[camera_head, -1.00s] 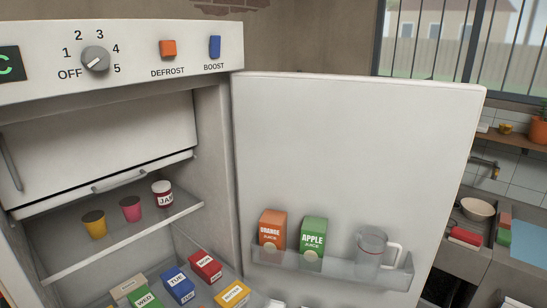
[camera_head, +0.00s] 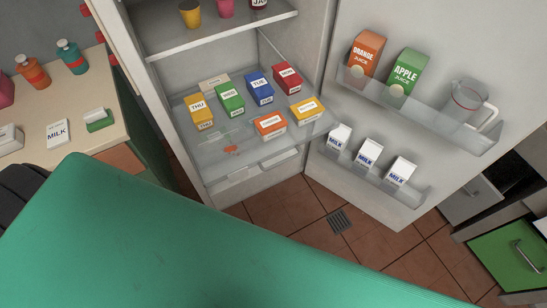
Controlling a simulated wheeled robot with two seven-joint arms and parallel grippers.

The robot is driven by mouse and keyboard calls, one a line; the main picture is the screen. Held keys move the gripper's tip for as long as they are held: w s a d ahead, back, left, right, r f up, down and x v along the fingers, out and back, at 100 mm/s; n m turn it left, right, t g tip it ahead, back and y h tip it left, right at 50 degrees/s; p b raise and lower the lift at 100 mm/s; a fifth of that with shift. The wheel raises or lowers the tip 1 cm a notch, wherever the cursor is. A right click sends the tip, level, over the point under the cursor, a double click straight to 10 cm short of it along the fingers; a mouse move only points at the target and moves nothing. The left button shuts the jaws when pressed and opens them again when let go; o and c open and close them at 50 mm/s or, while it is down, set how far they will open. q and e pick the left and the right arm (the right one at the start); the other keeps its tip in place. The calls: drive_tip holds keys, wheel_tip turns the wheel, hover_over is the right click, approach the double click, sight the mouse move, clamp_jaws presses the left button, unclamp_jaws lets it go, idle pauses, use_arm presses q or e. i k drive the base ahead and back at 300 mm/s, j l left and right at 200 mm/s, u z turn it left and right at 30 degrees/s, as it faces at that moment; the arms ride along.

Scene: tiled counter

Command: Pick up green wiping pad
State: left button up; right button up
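A small green block with a white piece at its top (camera_head: 100,124) lies on the pale counter at the left, close to its right edge. It is the thing that best matches the green wiping pad, but it is too small to be sure. Neither of my grippers shows in the head view.
The pale counter (camera_head: 112,158) also holds a milk carton (camera_head: 58,133), an orange bottle (camera_head: 33,72) and a teal bottle (camera_head: 72,57). The fridge stands open, with several labelled boxes on a shelf and its door (camera_head: 400,30) swung right. Tiled floor (camera_head: 285,210) is clear below.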

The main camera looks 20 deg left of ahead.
sight(97, 119)
drive_tip(key=u, duration=2.05)
drive_tip(key=z, duration=0.15)
